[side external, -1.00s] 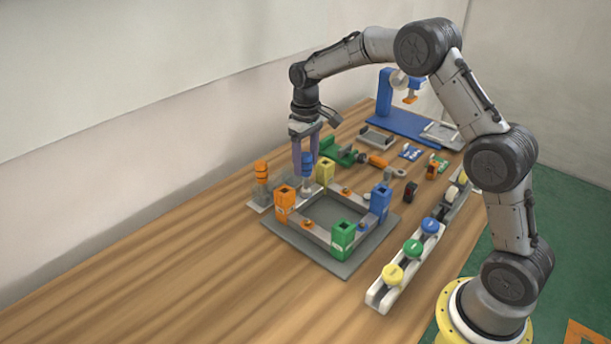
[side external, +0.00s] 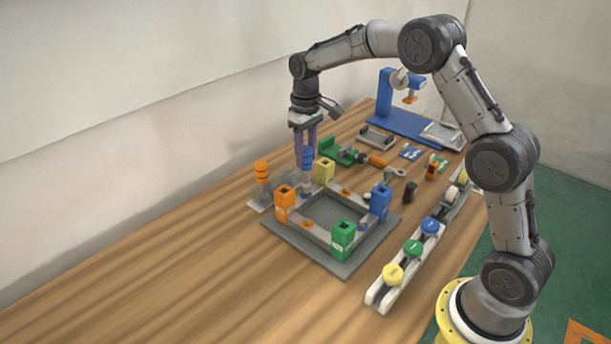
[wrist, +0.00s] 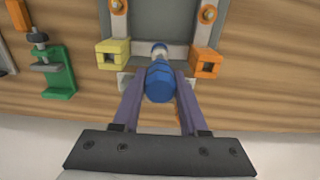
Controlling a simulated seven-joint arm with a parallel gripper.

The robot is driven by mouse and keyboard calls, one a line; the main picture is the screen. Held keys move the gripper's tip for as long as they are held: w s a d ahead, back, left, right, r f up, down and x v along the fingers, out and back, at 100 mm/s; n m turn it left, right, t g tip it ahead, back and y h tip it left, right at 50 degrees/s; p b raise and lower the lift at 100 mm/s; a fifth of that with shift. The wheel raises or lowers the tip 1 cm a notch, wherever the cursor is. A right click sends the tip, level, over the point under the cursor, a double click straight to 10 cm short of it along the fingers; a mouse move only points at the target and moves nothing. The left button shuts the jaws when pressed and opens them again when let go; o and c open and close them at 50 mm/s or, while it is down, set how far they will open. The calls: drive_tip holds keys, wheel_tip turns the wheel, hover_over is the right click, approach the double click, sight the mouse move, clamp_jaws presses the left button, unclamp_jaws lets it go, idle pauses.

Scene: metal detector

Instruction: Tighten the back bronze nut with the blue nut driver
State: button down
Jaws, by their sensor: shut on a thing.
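My gripper (side external: 306,160) is shut on the blue nut driver (side external: 308,153), which stands about upright at the back side of the grey frame (side external: 352,262). In the wrist view, its blue handle (wrist: 160,84) sits between my two purple fingers. Its pale shaft points down at the rail between the yellow post (wrist: 113,52) and the orange post (wrist: 206,62). The back bronze nut is hidden by the driver, and I cannot tell whether the tip touches it. Other bronze nuts show on the left rail (wrist: 117,6) and right rail (wrist: 208,13) in the wrist view.
An orange-handled driver (side external: 261,172) stands in a holder left of the frame. Green (side external: 343,233) and blue (side external: 380,198) posts rise at the other corners. A green clamp (side external: 338,152) is behind. A rail with coloured knobs (side external: 413,248) lies right. The table's front left is clear.

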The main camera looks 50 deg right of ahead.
drive_tip(key=shift+r, duration=1.3)
drive_tip(key=shift+r, duration=0.1)
drive_tip(key=shift+r, duration=2.9)
